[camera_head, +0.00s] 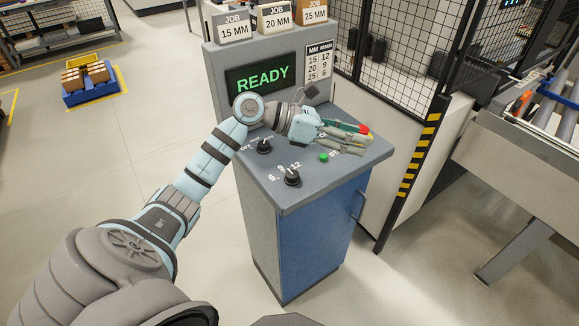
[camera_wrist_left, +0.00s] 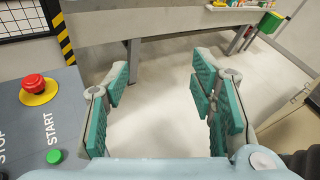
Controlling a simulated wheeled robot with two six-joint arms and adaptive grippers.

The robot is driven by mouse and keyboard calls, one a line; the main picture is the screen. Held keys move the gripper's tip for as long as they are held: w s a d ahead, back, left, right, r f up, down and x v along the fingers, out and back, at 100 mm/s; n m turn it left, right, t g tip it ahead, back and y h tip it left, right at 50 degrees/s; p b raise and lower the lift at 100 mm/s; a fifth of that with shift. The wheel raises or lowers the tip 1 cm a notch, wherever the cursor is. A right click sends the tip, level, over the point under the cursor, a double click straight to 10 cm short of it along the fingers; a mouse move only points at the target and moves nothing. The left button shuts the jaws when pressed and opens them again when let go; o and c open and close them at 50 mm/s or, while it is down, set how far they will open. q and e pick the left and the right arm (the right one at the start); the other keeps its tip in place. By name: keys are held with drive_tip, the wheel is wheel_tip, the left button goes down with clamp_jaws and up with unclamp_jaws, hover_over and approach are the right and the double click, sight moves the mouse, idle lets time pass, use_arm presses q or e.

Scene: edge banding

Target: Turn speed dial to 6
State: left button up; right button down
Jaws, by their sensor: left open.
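The blue-grey control cabinet (camera_head: 280,192) has two black dials on its sloped top. One dial (camera_head: 292,178) is near the front edge, with small figures including 12 beside it. The other dial (camera_head: 264,146) is farther back, its label partly covered.
A green START button (camera_head: 323,157) and a red stop button (camera_wrist_left: 34,88) on a yellow base are close to the gripper. The screen (camera_head: 262,78) reads READY. A chart (camera_head: 318,63) and several job cards stand above. A mesh fence (camera_head: 408,45) is at the right.

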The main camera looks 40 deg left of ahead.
use_arm(q)
drive_tip(key=s+a+f+g+y, duration=0.2)
drive_tip(key=s+a+g+y, duration=0.15)
drive_tip(key=a, duration=0.55)
drive_tip(key=s+a+f+g+y, duration=0.25)
drive_tip(key=s+a+y, duration=0.2)
drive_tip(key=a, duration=0.55)
drive_tip(key=b, duration=0.4)
approach(291, 173)
drive_tip(key=shift+m, duration=0.4)
drive_tip(key=p+x, duration=0.1)
drive_tip(key=x, duration=0.7)
drive_tip(key=shift+s+f, duration=0.1)
drive_tip(key=shift+f, duration=0.15)
drive_tip(key=shift+d, duration=0.1)
drive_tip(key=c, duration=1.1)
drive_tip(key=shift+c, duration=0.2)
